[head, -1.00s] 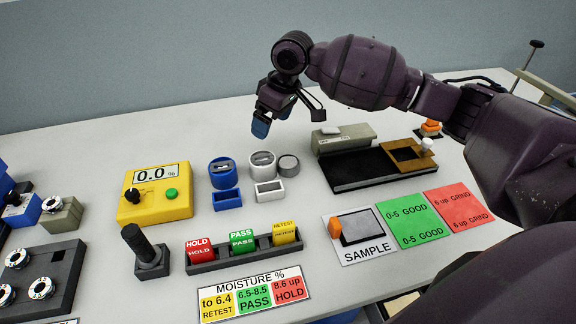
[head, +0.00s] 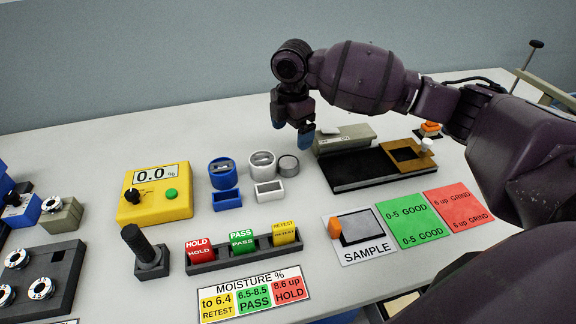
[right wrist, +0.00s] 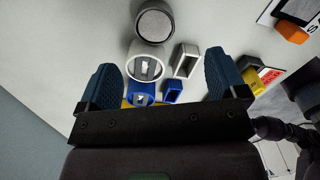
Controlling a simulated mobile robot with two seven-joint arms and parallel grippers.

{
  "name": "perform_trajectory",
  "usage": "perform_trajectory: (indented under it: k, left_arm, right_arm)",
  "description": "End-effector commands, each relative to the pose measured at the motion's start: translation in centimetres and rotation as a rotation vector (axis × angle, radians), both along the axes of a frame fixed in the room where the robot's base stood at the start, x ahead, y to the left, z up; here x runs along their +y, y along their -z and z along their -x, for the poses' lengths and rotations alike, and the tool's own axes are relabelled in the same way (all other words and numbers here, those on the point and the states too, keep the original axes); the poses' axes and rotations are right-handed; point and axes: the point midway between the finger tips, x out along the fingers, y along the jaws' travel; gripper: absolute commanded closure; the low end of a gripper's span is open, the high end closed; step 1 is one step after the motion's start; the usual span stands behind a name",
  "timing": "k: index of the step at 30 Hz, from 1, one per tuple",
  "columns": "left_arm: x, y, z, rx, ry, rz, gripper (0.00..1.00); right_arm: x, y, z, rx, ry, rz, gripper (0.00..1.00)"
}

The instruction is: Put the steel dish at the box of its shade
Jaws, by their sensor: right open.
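The steel dish (head: 288,165) is a small round grey dish on the pale bench, right of a white round pot (head: 262,163) and a blue round pot (head: 221,173). In the right wrist view the dish (right wrist: 154,24) is at the top. A white rectangular box (head: 268,192) and a blue rectangular box (head: 227,199) stand in front of the pots. My right gripper (head: 292,130) is open and empty, above the bench near the dish. In its wrist view the blue fingers (right wrist: 165,80) are wide apart. My left gripper is out of view.
A black and grey device (head: 370,170) stands close on the right. A yellow meter (head: 155,193) is on the left. A rack of HOLD, PASS and RETEST blocks (head: 243,249) and a SAMPLE card (head: 362,238) lie in front. Bare bench lies behind the pots.

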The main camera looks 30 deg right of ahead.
Motion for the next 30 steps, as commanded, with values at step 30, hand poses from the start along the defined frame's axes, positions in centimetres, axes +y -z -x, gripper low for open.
perform_trajectory:
  k: [30]
  left_arm:
    - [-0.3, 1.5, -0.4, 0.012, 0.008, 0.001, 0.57]
  right_arm:
    - [0.6, 10.6, -0.7, 0.004, -0.008, -0.001, 0.09]
